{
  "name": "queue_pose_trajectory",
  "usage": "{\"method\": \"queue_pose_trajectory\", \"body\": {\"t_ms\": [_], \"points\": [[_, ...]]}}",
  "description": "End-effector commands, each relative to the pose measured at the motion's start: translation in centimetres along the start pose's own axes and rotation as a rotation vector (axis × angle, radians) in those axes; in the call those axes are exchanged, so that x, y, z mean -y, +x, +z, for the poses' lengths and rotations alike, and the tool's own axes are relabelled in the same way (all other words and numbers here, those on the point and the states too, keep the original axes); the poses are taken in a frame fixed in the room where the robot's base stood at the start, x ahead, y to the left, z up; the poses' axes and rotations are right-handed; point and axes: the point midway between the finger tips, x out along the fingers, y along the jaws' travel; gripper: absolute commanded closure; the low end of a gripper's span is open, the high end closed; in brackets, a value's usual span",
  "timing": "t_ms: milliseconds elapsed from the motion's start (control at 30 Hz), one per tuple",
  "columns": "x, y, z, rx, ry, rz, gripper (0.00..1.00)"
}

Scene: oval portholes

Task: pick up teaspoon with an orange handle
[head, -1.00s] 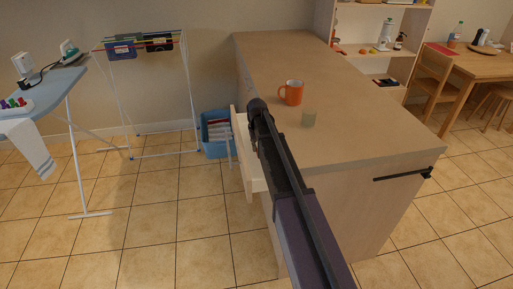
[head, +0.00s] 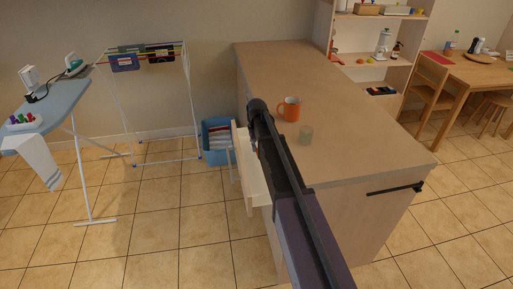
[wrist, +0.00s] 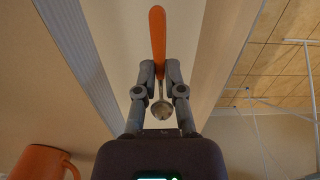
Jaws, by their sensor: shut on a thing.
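The teaspoon has an orange handle (wrist: 157,40) and a shiny metal bowl (wrist: 162,108). In the wrist view my gripper (wrist: 160,72) is shut on it, near where handle and metal meet. The handle points away from the wrist and the bowl lies between the fingers, toward the palm. Behind the spoon is the pale open drawer (head: 254,185) of the counter. How far the spoon is above the drawer floor is hard to tell. In the head view my arm hides the gripper and the spoon.
A blue basket (head: 217,142) and a drying rack (head: 152,100) stand left of the counter. An ironing board (head: 55,100) is farther left. Floor between is clear.

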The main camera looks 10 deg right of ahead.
Motion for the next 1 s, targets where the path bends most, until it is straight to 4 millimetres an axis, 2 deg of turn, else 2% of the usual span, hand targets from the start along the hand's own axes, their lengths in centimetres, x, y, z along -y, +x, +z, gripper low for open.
{"method": "queue_pose_trajectory", "body": {"t_ms": [167, 833, 1000], "points": [[0.0, -0.6, 0.0, 0.0, 0.0, 0.0, 1.0], [0.0, -0.6, 0.0, 0.0, 0.0, 0.0, 1.0], [0.0, -1.4, 0.0, 0.0, 0.0, 0.0, 1.0]]}}
